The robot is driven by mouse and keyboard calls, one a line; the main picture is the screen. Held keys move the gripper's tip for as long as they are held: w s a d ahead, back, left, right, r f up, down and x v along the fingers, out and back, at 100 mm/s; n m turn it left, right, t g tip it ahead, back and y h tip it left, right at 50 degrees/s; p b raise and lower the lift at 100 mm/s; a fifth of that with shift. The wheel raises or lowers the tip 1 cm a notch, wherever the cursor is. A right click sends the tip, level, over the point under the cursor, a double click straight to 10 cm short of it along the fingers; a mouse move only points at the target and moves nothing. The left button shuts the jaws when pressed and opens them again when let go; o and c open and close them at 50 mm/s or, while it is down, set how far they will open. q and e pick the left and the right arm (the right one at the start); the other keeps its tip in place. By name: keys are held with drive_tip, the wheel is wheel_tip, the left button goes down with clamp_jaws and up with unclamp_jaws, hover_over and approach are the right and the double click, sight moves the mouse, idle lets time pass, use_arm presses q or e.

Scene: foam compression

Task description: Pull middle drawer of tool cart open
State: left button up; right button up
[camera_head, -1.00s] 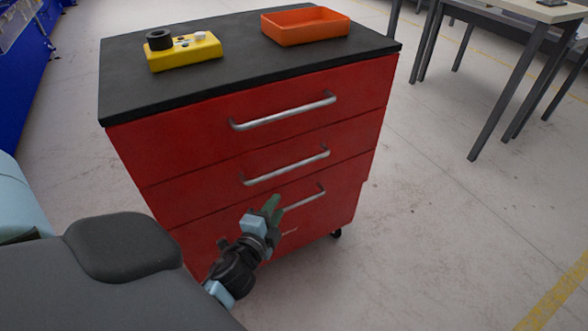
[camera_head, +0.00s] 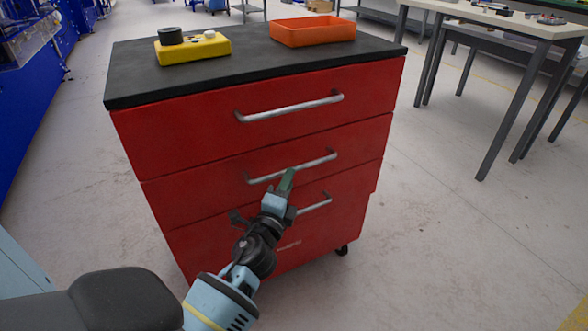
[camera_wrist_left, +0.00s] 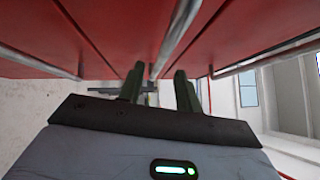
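The red tool cart (camera_head: 200,130) has a black top and several drawers with silver bar handles. The middle drawer (camera_head: 215,182) looks flush with the drawer above. My left gripper (camera_head: 287,180) is at the middle drawer's handle (camera_head: 315,162), covering part of it. In the left wrist view, the fingers of my left gripper (camera_wrist_left: 158,82) are apart, and a silver handle bar (camera_wrist_left: 175,42) runs toward the gap between them. I cannot tell whether they touch it. My right gripper is in neither view.
The cart's top (camera_head: 240,62) carries a yellow box (camera_head: 195,48) with a black knob and an orange tray (camera_head: 312,32). The bottom handle (camera_head: 316,205) is just below my gripper. A table (camera_head: 500,22) stands at the right. The floor in front is clear.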

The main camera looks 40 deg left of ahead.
use_arm(q)
drive_tip(key=shift+x, duration=2.7)
clamp_jaws()
